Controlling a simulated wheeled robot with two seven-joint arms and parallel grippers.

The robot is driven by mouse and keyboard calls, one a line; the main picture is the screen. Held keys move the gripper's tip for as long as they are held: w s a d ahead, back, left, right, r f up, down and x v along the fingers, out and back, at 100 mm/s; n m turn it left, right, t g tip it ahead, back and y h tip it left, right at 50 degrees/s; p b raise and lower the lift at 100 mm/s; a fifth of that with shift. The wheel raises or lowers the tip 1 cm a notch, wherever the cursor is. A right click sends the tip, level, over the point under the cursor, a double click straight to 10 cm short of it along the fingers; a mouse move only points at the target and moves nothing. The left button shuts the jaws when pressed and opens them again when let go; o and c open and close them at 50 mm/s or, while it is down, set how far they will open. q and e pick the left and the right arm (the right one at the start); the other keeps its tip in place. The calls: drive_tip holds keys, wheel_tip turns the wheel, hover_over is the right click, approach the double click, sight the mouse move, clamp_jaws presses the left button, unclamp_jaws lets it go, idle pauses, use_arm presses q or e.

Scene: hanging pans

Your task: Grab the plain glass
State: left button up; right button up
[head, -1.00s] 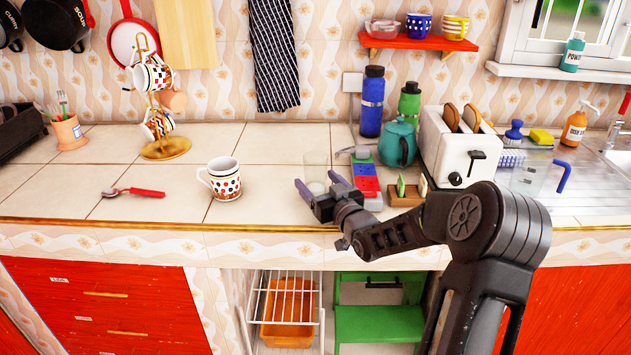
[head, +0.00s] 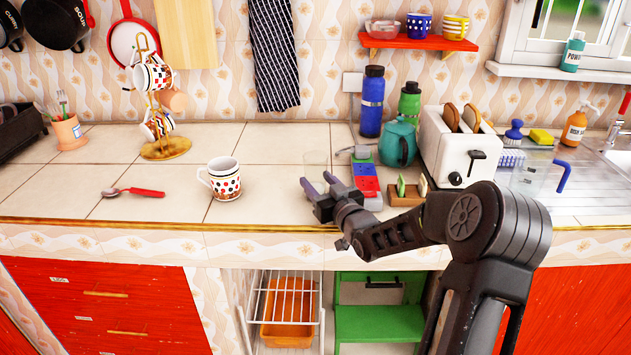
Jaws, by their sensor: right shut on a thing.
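The plain glass (head: 316,160) is a clear, faint tumbler on the tiled counter, near its front edge. My right gripper (head: 317,184) reaches in from the right with its fingers around the lower part of the glass and is shut on it. The fingers and gripper body hide part of the glass's base. The glass looks upright; whether it touches the counter is hard to tell. My left gripper is not in view.
A patterned mug (head: 224,180) and a red-handled spoon (head: 133,192) lie to the left on the counter (head: 265,165). Counter between mug and glass is clear.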

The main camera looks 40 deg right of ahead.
clamp_jaws()
drive_tip(key=shift+r, duration=0.2)
wheel_tip(320, 180, up, 10)
drive_tip(key=shift+f, duration=0.2)
idle(0.7)
